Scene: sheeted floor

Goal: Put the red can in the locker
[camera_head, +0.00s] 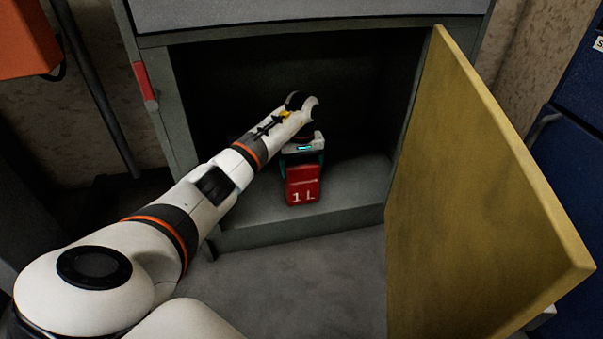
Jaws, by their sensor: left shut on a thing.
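The red can (303,191), marked "1 L", is inside the open grey locker (300,226), close above or on its floor near the front edge; I cannot tell whether it touches. My left arm reaches in from the left, and my left gripper (302,163) is shut on the can from above. The gripper's fingers are mostly hidden by its own body and the can. The locker's yellow door (475,200) stands wide open to the right. My right gripper is not in view.
The door's edge juts toward me at the right. A blue cabinet (575,150) stands beyond it. An orange box (28,40) hangs on the wall at upper left. The locker's inside around the can looks empty, though its back is dark. The grey floor in front is clear.

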